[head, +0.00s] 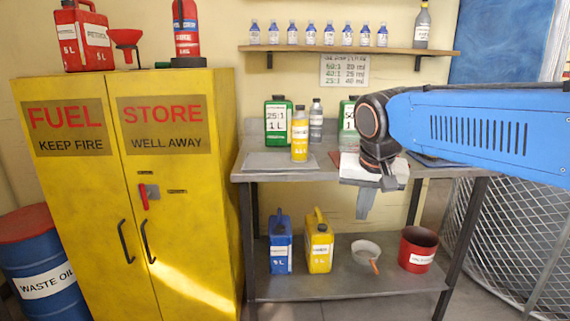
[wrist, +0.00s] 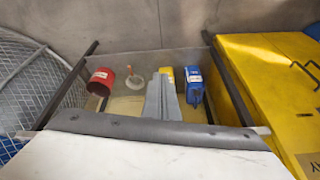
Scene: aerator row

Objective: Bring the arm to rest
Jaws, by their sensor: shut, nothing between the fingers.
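My arm reaches in from the right in the head view. My gripper (head: 364,210) hangs in front of the bench's front edge, fingers pointing down and together, with nothing held. In the wrist view the shut grey fingers (wrist: 160,98) show in front of the lower shelf, partly covering the yellow can. The grey bench (head: 268,176) stands behind the gripper. Its top bears a green 25:1 can (head: 277,122), a yellow bottle (head: 299,140) and a grey bottle (head: 316,120). A second green can (head: 347,115) is partly hidden by my arm.
The lower shelf (head: 345,281) holds a blue can (head: 281,247), a yellow can (head: 319,245), a white bowl (head: 365,250) and a red bucket (head: 417,249). A yellow cabinet (head: 185,210) stands left. A wire cage (head: 500,235) stands right. A wall shelf (head: 345,50) holds several small bottles.

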